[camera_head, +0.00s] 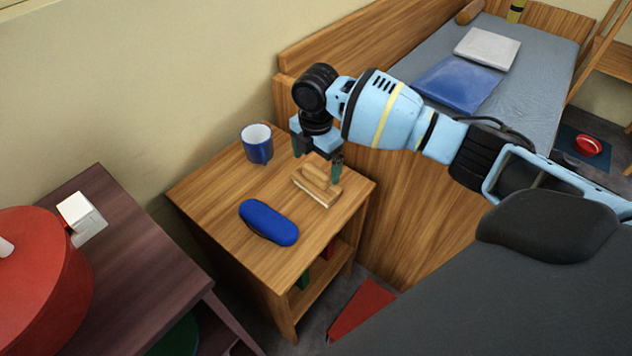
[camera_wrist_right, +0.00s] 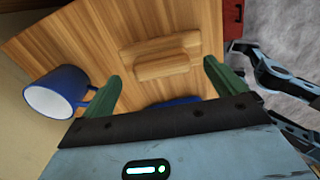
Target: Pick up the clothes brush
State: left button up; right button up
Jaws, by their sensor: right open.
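The clothes brush (camera_head: 318,185) is a light wooden block with a raised wooden grip, lying on the small wooden nightstand (camera_head: 210,191). It also shows in the right wrist view (camera_wrist_right: 162,58), between and beyond the fingertips. My right gripper (camera_head: 318,164) is over the brush with its fingers pointing down. In the right wrist view its green fingers (camera_wrist_right: 162,76) are spread wide with nothing between them. I cannot tell from the head view how far the fingertips are above the table top.
A blue mug (camera_head: 257,145) stands behind and left of the brush, and a blue case (camera_head: 268,222) lies in front. The bed (camera_head: 550,75) stands to the right. A dark table (camera_head: 130,275) with a red round object (camera_head: 40,285) is at the left.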

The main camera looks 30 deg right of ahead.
aim_at(316, 169)
notch_tip(316, 169, down, 3)
jog(key=shift+s+f, duration=0.1)
jog(key=c, duration=1.1)
